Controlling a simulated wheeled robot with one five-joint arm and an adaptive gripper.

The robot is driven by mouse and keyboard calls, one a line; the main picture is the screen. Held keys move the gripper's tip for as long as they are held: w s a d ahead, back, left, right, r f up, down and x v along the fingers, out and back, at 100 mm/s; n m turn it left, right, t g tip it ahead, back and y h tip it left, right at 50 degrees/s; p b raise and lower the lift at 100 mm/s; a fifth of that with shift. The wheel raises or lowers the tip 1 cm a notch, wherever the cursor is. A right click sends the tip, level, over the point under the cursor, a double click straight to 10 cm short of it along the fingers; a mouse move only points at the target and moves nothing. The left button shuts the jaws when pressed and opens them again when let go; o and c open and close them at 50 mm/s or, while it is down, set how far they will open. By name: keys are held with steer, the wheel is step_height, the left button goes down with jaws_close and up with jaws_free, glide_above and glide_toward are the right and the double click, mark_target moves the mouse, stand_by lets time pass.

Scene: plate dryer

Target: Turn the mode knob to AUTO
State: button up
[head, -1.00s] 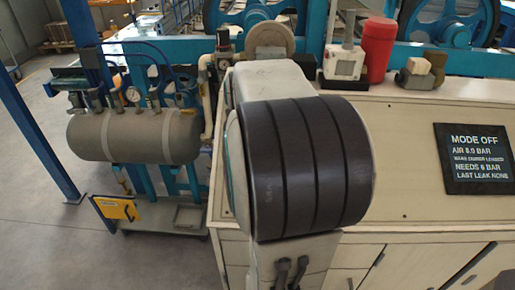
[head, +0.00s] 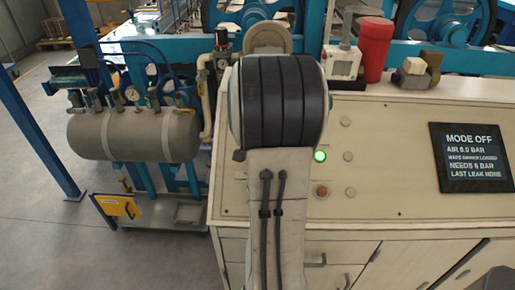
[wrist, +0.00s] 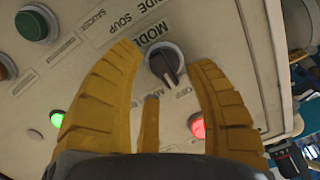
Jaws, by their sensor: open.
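The mode knob (wrist: 164,60) is a black knob with a pale pointer line in a grey ring on the panel. Its pointer slants to the lower right, toward the OFF label (wrist: 183,93). My gripper (wrist: 167,53) has yellow fingers, open on both sides of the knob in the picture; contact cannot be told. In the head view my arm hides the gripper and knob. The display (head: 473,157) reads MODE OFF, AIR 6.0 BAR, NEEDS 6 BAR.
A red lamp (wrist: 197,126), a green lamp (wrist: 58,118) and a green button (wrist: 36,23) lie around the knob on the panel. A red canister (head: 374,50) stands on the cabinet's back edge. A grey tank (head: 133,135) is at left.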

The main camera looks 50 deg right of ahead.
steer(key=shift+w+d+f, duration=0.1)
steer(key=shift+w+f, duration=0.05)
steer(key=shift+f, duration=0.3)
steer(key=shift+r, duration=0.1)
jaws_close()
